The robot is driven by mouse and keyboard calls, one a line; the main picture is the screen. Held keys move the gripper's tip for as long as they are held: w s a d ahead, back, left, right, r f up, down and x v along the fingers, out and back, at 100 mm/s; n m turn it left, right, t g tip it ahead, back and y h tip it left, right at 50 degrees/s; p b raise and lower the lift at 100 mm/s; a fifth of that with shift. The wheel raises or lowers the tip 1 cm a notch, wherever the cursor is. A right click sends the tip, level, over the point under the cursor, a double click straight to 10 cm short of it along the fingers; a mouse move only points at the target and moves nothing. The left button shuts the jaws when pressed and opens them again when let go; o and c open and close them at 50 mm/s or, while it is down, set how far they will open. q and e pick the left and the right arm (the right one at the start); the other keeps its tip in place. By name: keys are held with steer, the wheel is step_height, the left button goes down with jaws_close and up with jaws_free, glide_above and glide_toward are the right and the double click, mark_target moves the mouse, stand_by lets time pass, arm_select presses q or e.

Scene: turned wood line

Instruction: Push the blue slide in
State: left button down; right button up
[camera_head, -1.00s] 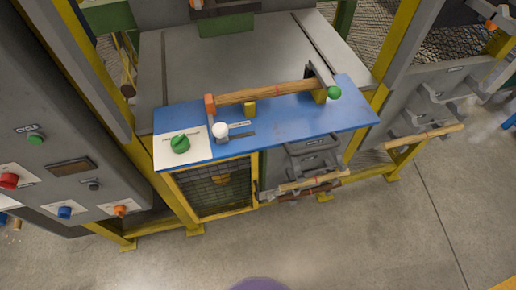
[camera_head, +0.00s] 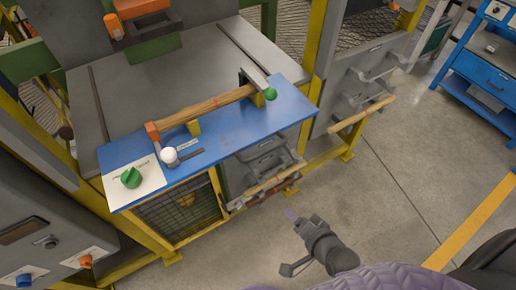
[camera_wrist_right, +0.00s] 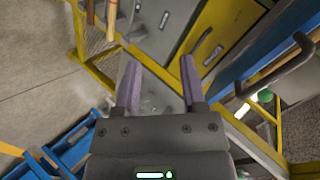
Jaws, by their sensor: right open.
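The blue slide (camera_head: 232,130) is a flat blue plate jutting out in front of the grey machine bed in the head view. A turned wooden bar (camera_head: 208,106) lies along it, between an orange-tipped end at the left and a grey bracket with a green knob (camera_head: 270,94) at the right. A white ball knob (camera_head: 169,155) and a green knob (camera_head: 131,177) stand at its left end. My right gripper (camera_head: 291,215) is below and in front of the slide, apart from it. Its purple fingers (camera_wrist_right: 157,65) are spread and empty in the wrist view. My left gripper is not in view.
A wire-mesh guard (camera_head: 180,208) and grey bins (camera_head: 268,160) sit under the slide. A yellow-framed machine with more bins (camera_head: 365,88) stands to the right. A control panel (camera_head: 45,235) is at lower left. Open concrete floor (camera_head: 400,150) lies at right.

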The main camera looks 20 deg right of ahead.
mark_target(263, 151)
steer(key=w+a+r+m+t+y, duration=0.1)
steer(key=w+r+m+t, duration=0.15)
steer(key=r, duration=0.45)
steer(key=w+a+r+m+t+y, duration=0.1)
steer(key=w+r+m+t, duration=0.15)
steer(key=r, duration=0.35)
steer(key=shift+g, duration=0.5)
steer(key=b+x, duration=0.2)
steer(key=x, duration=0.7)
steer(key=shift+r, duration=0.15)
steer(key=shift+w+a, duration=0.1)
steer(key=shift+w, duration=0.15)
steer(key=shift+c, duration=0.3)
jaws_close()
